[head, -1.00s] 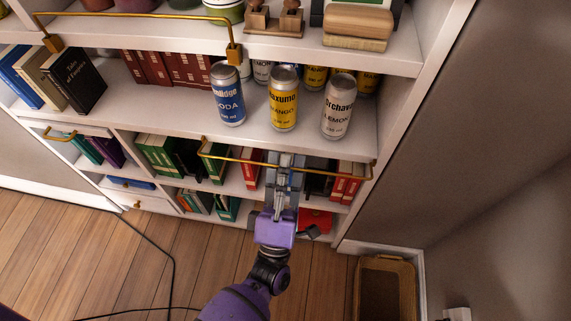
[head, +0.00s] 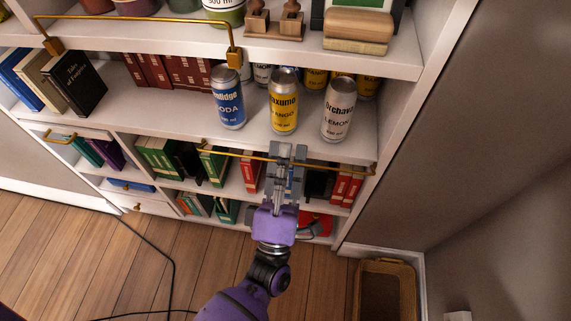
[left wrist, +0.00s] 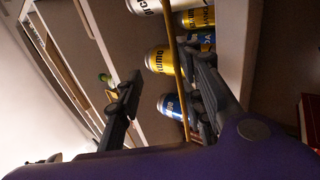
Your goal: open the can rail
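The can rail (head: 235,152) is a thin brass bar along the front of the can shelf (head: 190,118); in the head view it appears just below the shelf's front edge. Behind it stand a blue soda can (head: 229,98), a yellow mango can (head: 284,102) and a silver lemon can (head: 338,110), all upright. My left gripper (head: 287,152) is at the middle of the rail and hides part of it. In the left wrist view its two fingers (left wrist: 165,80) are apart, with the rail (left wrist: 174,62) passing between them. Contact is unclear. My right gripper is not in view.
Another brass rail (head: 140,17) fronts the shelf above. Books (head: 165,155) fill the compartments below the can shelf. The bookcase's side panel (head: 425,110) bounds the right. A brown bin (head: 387,290) stands on the floor at the right, and a black cable (head: 165,255) crosses the floor.

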